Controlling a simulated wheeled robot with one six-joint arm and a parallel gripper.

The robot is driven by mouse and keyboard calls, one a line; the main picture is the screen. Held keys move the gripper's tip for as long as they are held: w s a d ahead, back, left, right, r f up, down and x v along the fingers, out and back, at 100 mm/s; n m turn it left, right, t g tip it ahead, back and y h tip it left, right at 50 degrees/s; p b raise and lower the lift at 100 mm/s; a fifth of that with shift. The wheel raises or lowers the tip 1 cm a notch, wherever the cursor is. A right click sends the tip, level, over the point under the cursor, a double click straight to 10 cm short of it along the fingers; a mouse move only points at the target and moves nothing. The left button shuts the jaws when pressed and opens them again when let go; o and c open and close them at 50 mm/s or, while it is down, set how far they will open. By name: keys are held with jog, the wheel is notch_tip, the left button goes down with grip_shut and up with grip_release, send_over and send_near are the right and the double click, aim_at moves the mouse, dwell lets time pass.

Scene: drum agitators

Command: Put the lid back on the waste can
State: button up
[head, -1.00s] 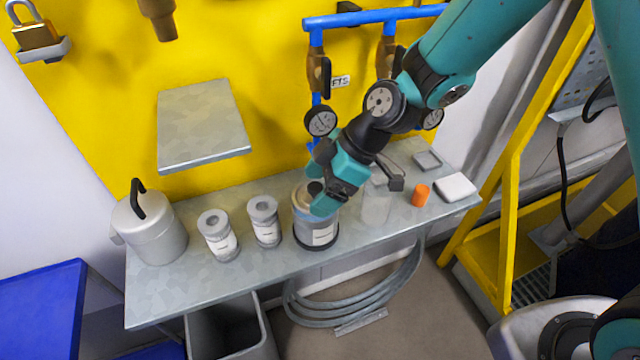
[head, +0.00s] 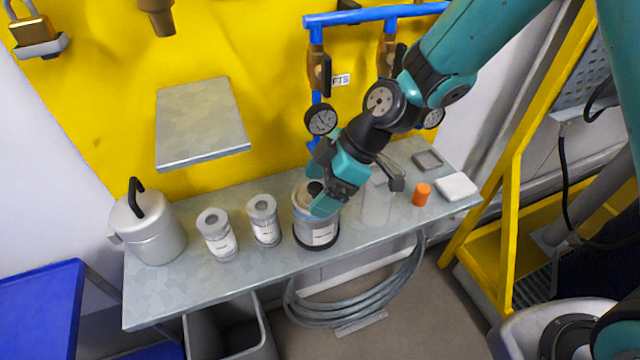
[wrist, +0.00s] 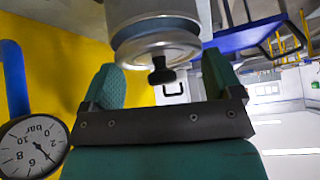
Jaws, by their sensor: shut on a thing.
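The waste can (head: 317,229) is a grey cylinder with a white label and dark base, upright on the bench. Its round metal lid (wrist: 158,49) with a black knob is at the can's mouth in the wrist view. My gripper (head: 318,196) reaches down from the upper right over the can top. The gripper hides part of the can top in the head view, and I cannot tell whether the lid is fully seated.
Two small labelled canisters (head: 217,234) (head: 264,220) stand left of the can, and a lidded metal pot (head: 150,232) farther left. A clear container (head: 377,205) and an orange cap (head: 422,194) are to the right. Gauges (head: 321,120) and blue pipes are behind the arm.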

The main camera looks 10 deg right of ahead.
dwell(0.9)
jog(key=o, duration=0.8)
jog(key=shift+r+p, duration=2.15)
jog(key=shift+r, duration=1.35)
jog(key=shift+c, duration=0.3)
grip_shut()
